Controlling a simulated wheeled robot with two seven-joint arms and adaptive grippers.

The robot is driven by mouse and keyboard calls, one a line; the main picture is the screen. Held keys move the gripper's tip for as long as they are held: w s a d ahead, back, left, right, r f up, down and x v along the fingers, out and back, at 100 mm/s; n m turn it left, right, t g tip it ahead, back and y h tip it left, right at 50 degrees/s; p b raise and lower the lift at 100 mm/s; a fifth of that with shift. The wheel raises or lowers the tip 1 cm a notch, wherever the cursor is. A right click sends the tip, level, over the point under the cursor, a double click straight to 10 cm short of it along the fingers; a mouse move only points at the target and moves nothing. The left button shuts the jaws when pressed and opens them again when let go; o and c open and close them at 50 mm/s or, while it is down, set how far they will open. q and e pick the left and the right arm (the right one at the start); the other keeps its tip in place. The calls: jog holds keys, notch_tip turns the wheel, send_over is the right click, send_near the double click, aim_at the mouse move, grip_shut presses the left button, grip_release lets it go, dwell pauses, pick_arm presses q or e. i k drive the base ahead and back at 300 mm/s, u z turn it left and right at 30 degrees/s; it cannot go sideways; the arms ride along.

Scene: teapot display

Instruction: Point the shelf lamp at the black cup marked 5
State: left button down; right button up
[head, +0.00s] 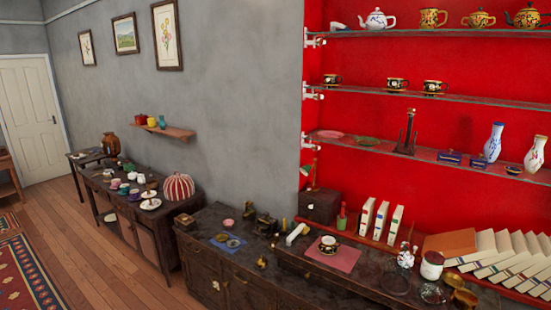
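A small lamp with a pale green head (306,171) stands at the left edge of the red alcove, by a dark drawer box (320,206). Its head tilts down and to the left. Three black cups with gold patterns stand in a row on the second glass shelf: a left one (332,79), a middle one (397,84) and a right one (434,87). Any numbers on the cups are too small to read. Neither gripper is in view.
Teapots (376,19) line the top shelf. Vases (493,143) and a dark stand (408,135) occupy the third shelf. White books (381,220) and jars (432,265) crowd the cabinet top. Wooden floor (110,260) at the left is free.

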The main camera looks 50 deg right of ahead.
aim_at(305, 170)
jog(key=u, duration=0.1)
jog(key=i, duration=0.7)
jog(key=z, duration=0.6)
jog(key=i, duration=0.65)
jog(key=z, duration=0.75)
